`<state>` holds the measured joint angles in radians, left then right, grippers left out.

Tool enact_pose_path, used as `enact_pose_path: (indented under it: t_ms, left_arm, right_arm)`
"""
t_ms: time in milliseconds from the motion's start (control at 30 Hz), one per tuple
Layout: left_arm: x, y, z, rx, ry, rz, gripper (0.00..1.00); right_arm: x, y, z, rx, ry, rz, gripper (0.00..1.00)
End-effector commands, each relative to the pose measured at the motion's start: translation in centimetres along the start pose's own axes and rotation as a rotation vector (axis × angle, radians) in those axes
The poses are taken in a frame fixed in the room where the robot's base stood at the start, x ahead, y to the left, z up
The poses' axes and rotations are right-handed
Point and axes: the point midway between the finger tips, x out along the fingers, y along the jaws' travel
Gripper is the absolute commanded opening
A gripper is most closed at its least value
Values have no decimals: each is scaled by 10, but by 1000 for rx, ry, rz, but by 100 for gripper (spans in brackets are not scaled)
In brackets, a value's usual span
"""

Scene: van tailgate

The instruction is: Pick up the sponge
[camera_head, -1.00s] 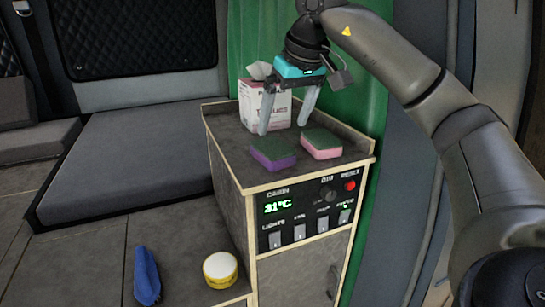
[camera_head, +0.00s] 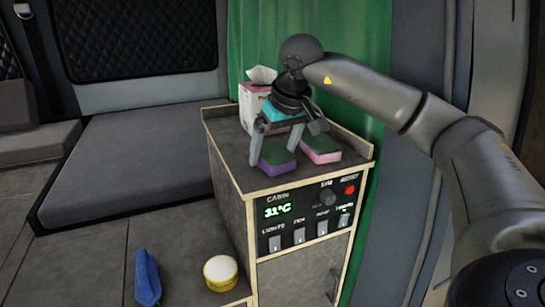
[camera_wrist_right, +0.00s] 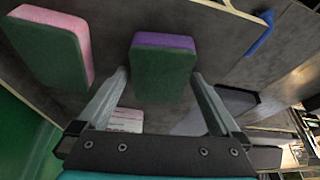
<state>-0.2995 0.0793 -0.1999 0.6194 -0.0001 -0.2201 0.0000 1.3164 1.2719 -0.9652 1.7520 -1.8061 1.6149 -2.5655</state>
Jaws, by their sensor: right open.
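A purple sponge with a dark green top (camera_head: 276,158) lies on the cabinet top, and it also shows in the right wrist view (camera_wrist_right: 162,68). A pink sponge with a dark green top (camera_head: 320,149) lies to its right; in the right wrist view it is at the upper left (camera_wrist_right: 52,48). My right gripper (camera_head: 274,158) is open, with its fingers pointing down on either side of the purple sponge. In the right wrist view, the purple sponge shows between and beyond the fingertips (camera_wrist_right: 160,78). Contact cannot be told. My left gripper is not in view.
A tissue box (camera_head: 250,105) stands behind my right gripper on the cabinet (camera_head: 228,146), which has a raised back edge. The control panel (camera_head: 308,216) is on its front. A blue brush (camera_head: 147,277) and a yellow-white tin (camera_head: 220,272) are on the lower surface at left.

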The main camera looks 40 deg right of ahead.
Motion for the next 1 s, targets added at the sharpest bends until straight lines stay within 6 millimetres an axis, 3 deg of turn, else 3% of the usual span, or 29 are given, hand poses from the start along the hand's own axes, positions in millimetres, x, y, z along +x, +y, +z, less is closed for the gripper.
enact_pose_path:
  t_ms: [700,1000]
  left_arm:
    - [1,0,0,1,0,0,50]
    - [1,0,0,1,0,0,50]
  right_arm:
    - [4,0,2,0,1,0,99]
    - [4,0,2,0,1,0,65]
